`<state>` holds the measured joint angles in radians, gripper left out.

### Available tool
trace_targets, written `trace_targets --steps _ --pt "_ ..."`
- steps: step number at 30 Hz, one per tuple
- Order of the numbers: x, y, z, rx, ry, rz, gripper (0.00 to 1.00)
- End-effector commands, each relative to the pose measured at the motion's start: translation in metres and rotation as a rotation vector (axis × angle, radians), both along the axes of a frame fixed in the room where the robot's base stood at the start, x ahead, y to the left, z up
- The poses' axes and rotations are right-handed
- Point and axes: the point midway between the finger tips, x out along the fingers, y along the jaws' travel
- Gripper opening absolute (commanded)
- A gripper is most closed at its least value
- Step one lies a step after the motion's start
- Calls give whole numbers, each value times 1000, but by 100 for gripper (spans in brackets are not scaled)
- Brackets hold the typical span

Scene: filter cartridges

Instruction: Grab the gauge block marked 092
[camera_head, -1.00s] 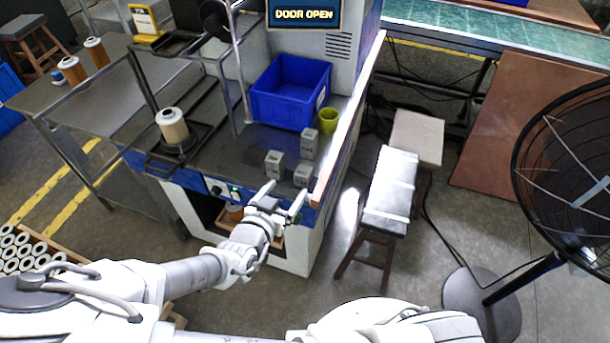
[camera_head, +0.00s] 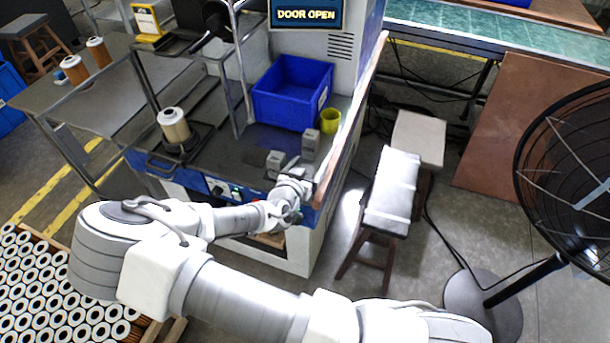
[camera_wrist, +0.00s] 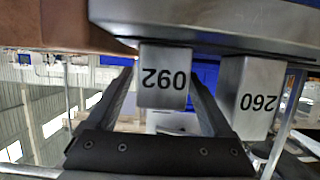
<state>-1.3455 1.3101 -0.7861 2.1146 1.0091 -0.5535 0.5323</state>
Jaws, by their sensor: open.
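In the wrist view, which is upside down, a grey gauge block (camera_wrist: 165,78) stands between the two fingers of my gripper (camera_wrist: 163,92). As these marks look alike when turned over, I cannot tell for certain which is 092. My gripper is open, and contact with the block is not clear. In the head view my gripper (camera_head: 298,182) is at the bench's front right corner, hiding the block there. Two other blocks, left (camera_head: 275,160) and far (camera_head: 310,145), stand close by.
A blue bin (camera_head: 291,92) and a yellow-green cup (camera_head: 330,120) stand behind the blocks. A filter cartridge (camera_head: 173,125) stands on the fixture to the left. A raised panel edge (camera_head: 350,120) runs along the bench's right side. A stool (camera_head: 392,190) and fan (camera_head: 575,150) stand further right.

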Motion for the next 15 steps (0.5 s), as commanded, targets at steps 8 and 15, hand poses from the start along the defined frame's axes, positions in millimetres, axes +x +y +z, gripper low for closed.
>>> trace_targets --steps 8,15 --pt "2 -1 -1 0 0 1 83" --pt "2 -1 -1 0 0 0 40"
